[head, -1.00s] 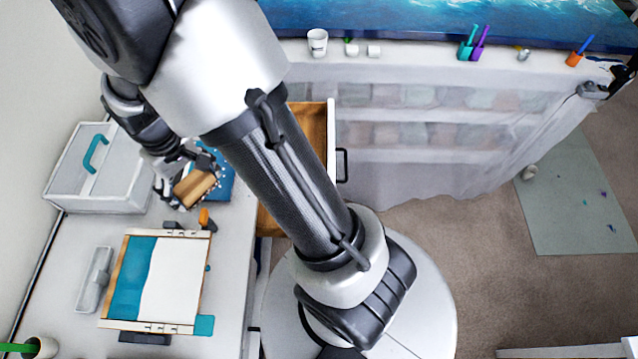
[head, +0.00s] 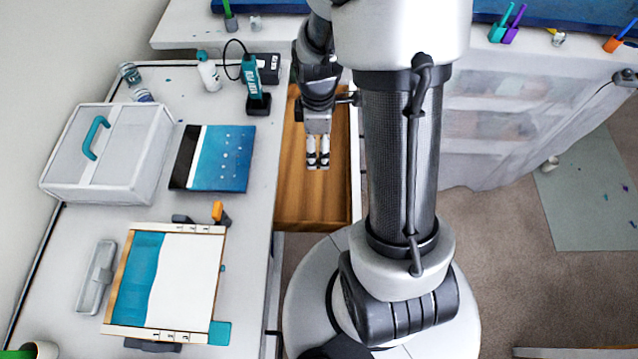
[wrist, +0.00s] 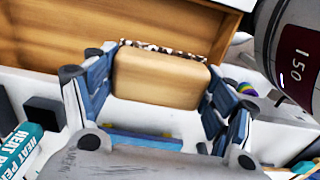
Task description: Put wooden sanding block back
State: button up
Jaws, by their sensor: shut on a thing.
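The wooden sanding block (wrist: 160,78) is a light tan block with a speckled dark-and-white edge along its top in the wrist view. My gripper (wrist: 155,95) is shut on it, with a blue-padded finger at each side. In the head view my gripper (head: 318,152) hangs over the open wooden drawer (head: 295,205); the block cannot be made out there. The drawer's wooden interior (wrist: 70,30) shows behind the block in the wrist view. I cannot tell the block's height above the drawer floor.
On the bench left of the drawer are a blue panel (head: 222,160), a white case (head: 120,165) with a teal handle, a framed board (head: 190,280) and a teal heat pen (head: 250,75). A white bottle (head: 208,72) stands behind. The visible drawer floor is bare.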

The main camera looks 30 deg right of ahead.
aim_at(319, 187)
notch_tip(319, 187, down, 19)
jog(key=b, duration=0.5)
jog(key=shift+b, duration=0.35)
jog(key=shift+f, duration=0.2)
jog(key=o, duration=1.1)
